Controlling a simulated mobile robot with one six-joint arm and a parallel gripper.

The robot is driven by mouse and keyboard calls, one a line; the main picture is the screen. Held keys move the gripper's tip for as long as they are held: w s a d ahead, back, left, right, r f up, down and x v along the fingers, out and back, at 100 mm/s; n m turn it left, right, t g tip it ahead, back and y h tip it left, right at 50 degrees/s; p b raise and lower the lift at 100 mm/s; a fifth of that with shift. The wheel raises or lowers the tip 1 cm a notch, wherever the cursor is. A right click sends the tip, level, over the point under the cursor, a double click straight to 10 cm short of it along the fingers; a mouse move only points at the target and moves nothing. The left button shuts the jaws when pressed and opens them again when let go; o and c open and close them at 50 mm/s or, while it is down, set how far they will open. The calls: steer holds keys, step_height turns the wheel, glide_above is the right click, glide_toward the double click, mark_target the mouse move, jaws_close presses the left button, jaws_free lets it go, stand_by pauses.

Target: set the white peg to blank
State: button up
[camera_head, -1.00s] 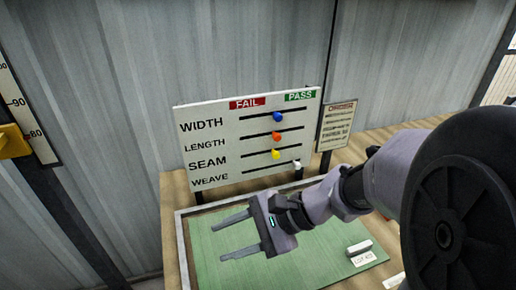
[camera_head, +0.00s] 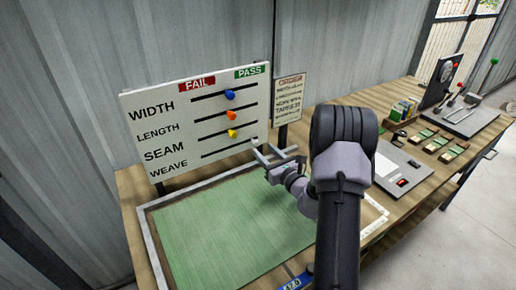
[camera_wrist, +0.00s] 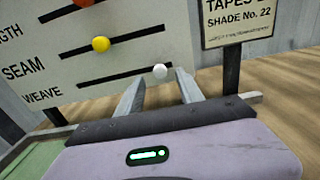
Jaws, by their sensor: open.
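A white board (camera_head: 140,120) stands upright at the back of the bench, with rows lettered WIDTH, LENGTH, SEAM and WEAVE under a red FAIL label (camera_head: 198,84) and a green PASS label (camera_head: 250,71). The white peg (camera_wrist: 160,71) sits at the right end of the WEAVE slot, on the PASS side; it shows small in the head view (camera_head: 254,140). My gripper (camera_wrist: 160,74) is open, and its fingertips lie on either side of the peg in the wrist view. I cannot tell whether either finger touches it.
Blue (camera_head: 229,95), orange (camera_head: 231,115) and yellow (camera_head: 232,133) pegs sit in the slots above, the yellow one nearest. An ORDER sign (camera_head: 289,98) stands just right of the board. A green mat (camera_head: 220,230) lies in front. Other bench items stand at the right.

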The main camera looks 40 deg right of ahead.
mark_target(257, 144)
steer(key=w, duration=0.4)
steer(key=shift+w+d+b, duration=0.15)
steer(key=shift+w+b, duration=0.15)
steer(key=shift+w, duration=0.1)
jaws_close()
stand_by(1.0)
